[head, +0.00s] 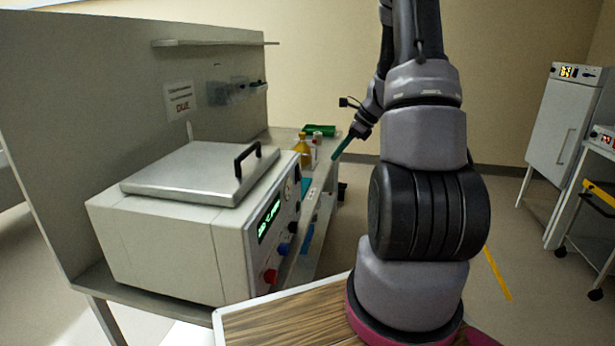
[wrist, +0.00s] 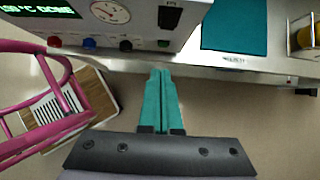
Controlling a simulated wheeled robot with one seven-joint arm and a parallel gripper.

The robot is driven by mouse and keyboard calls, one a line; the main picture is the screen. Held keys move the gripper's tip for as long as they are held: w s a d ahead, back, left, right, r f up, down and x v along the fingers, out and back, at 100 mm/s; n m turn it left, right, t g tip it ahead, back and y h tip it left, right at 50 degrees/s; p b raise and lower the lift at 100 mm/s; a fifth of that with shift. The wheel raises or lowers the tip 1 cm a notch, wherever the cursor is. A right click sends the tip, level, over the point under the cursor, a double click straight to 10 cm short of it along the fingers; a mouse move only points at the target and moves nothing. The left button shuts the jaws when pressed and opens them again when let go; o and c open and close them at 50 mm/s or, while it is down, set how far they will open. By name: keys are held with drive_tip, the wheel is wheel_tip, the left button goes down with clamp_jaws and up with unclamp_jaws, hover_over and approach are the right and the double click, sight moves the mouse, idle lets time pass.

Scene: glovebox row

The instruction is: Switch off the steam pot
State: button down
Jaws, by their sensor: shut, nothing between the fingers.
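The steam pot (head: 190,225) is a pale box with a metal lid and black handle, standing on the bench at left in the head view. Its front panel has a lit green display (head: 269,219), a red knob (head: 270,276) and a blue knob (head: 284,248). In the wrist view the display (wrist: 40,9) ends in "DONE", and a round dial (wrist: 110,11) and a dark switch-like part (wrist: 169,16) show beside it. My gripper (head: 334,158) has teal fingers, shut and empty. In the wrist view its fingertips (wrist: 160,72) point at the panel's lower edge, apparently apart from it.
The bench (head: 97,281) carries bottles (head: 302,150) and a green tray (head: 320,131) beyond the pot. A teal mat (wrist: 235,26) lies beside the pot in the wrist view. A white cabinet (head: 557,135) stands at right. Open floor lies between.

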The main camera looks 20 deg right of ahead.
sight(299, 174)
drive_tip(key=w+a+r+x, duration=0.1)
drive_tip(key=a+x, duration=0.1)
drive_tip(key=x, duration=1)
drive_tip(key=shift+w+a, duration=0.2)
drive_tip(key=shift+w, duration=0.05)
